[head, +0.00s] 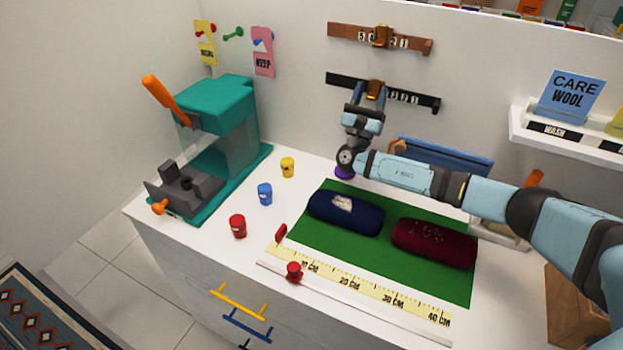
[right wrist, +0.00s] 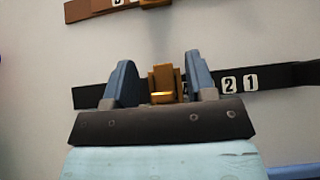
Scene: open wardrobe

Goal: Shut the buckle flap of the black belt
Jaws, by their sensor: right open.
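The black belt (head: 422,101) is mounted on the back wall, below a brown belt (head: 345,33). White number tiles sit along it; "2" and "1" show right of the buckle in the right wrist view. Its brass-coloured buckle flap (right wrist: 161,84) is between the fingers in that view, with a bright lower edge; I cannot tell if it touches them. My right gripper (head: 367,92) is at the black belt's buckle, its fingers open on either side of the flap (right wrist: 160,82). In the head view the gripper partly hides the buckle and belt. My left gripper is not in view.
Below is a white counter with a green mat (head: 455,285) bearing a blue roll (head: 345,211) and a dark red roll (head: 434,243). A teal press (head: 222,110) stands at left. A white shelf (head: 560,139) with a "CARE WOOL" card is on the wall at right.

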